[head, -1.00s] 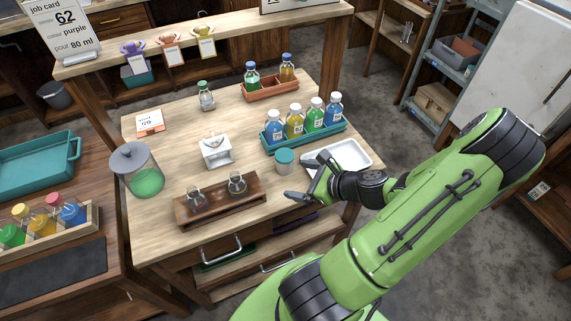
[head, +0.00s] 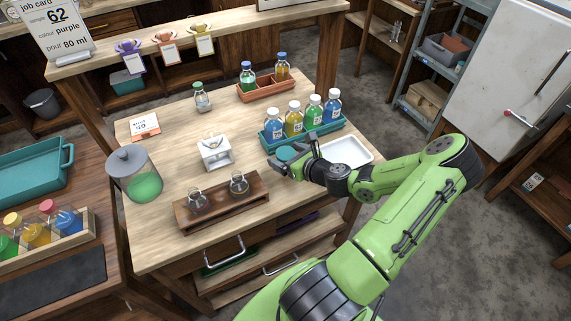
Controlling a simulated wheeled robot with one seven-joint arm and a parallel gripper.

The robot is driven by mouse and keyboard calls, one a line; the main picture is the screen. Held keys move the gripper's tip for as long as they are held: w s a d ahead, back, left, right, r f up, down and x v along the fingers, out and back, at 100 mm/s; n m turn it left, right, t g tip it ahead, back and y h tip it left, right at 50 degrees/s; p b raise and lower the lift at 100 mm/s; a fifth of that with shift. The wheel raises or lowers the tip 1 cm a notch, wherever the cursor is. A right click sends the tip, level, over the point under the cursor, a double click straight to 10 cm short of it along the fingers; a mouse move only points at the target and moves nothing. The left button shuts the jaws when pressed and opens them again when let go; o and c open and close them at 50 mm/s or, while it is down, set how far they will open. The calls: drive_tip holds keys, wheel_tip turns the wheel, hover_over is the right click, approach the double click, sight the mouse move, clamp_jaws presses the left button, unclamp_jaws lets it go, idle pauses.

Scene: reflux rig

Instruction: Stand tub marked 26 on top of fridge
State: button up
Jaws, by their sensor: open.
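A small tub with a teal lid (head: 286,153) stands on the wooden workbench, in front of the teal bottle rack. Its number cannot be read, and my gripper hides part of it. My gripper (head: 293,157) is open at the tub, with its fingers apart near the lid. I cannot tell whether they touch it. The fridge (head: 505,75) is the off-white cabinet with a handle at the upper right, and its top is outside the picture.
The teal rack (head: 338,130) of capped bottles stands just behind the tub, and a white tray (head: 347,150) is to its right. A wooden holder (head: 222,205) with two flasks is at the front left. Open floor (head: 450,250) lies between bench and fridge.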

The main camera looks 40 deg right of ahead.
drive_tip(key=shift+w+d+f, duration=0.1)
drive_tip(key=shift+w+f, duration=0.1)
drive_tip(key=shift+w, duration=0.25)
drive_tip(key=c, duration=1.2)
drive_tip(key=shift+o, duration=0.2)
wheel_tip(320, 180, up, 10)
drive_tip(key=p, duration=0.3)
drive_tip(key=shift+p, duration=0.4)
